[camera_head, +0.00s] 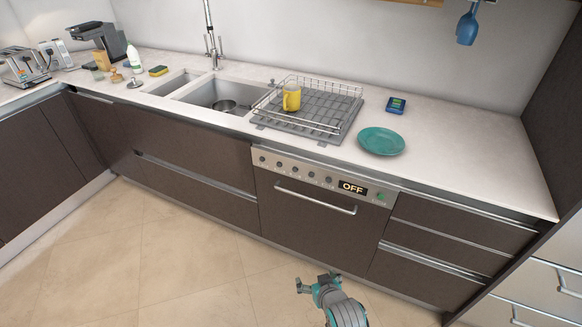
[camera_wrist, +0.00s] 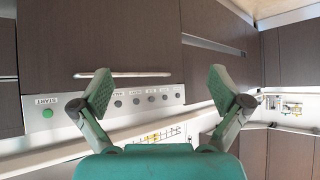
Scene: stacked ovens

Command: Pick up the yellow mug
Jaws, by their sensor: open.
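The yellow mug (camera_head: 291,98) stands in the wire dish rack (camera_head: 336,126) on the counter, towards the rack's left side. I cannot make the mug out in the wrist view. My gripper (camera_head: 312,284) is low in the head view, over the floor in front of the counter and well apart from the mug. In the wrist view my gripper (camera_wrist: 160,88) has its two green-padded fingers spread wide with nothing between them.
An oven panel reading OFF and a handle (camera_head: 316,197) are below. The floor (camera_head: 190,260) is clear.

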